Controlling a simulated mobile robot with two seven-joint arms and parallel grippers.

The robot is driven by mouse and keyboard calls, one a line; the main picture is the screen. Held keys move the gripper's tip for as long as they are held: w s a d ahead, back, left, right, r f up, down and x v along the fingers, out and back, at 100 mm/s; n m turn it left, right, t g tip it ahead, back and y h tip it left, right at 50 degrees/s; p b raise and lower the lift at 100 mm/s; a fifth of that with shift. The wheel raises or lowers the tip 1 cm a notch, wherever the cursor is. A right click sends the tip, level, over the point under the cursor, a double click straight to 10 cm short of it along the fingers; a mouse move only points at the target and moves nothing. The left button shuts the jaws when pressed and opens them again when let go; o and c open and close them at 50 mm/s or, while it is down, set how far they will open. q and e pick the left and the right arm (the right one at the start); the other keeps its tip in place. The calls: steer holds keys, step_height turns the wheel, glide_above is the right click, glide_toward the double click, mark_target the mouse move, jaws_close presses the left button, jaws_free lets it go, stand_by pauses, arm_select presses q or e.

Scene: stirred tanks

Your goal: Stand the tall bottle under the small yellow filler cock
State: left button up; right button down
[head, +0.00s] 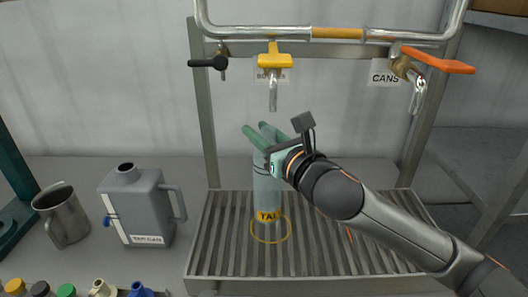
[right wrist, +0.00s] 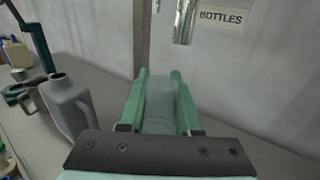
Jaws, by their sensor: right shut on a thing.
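The tall bottle (head: 266,190) is clear and pale, with a yellow label at its foot. It is upright over the slatted drip tray (head: 216,262). Its foot shows inside the back part of a yellow ring (head: 286,237); I cannot tell whether it touches the slats. The small yellow filler cock (head: 273,60) is above, its spout pointing down over the bottle's top. My right gripper (head: 257,130) is shut on the bottle's upper part, hiding its top. In the right wrist view the bottle (right wrist: 160,105) is between the green fingers. My left gripper is not in view.
A black-handled cock (head: 207,63) is left of the yellow one, and an orange-handled cock (head: 438,60) is at the right by a CANS sign. A grey can (head: 140,212) and a metal jug (head: 61,215) stand left of the tray. Several caps lie at the front left.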

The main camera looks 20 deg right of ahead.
mark_target(268, 177)
steer(key=f, duration=0.3)
steer(key=d+f, duration=0.1)
steer(key=shift+w+f+b, duration=0.15)
steer(key=shift+w+b, duration=0.1)
steer(key=shift+b, duration=0.1)
steer(key=shift+f, duration=0.1)
steer(key=shift+f, duration=0.1)
steer(key=c, duration=0.6)
jaws_free()
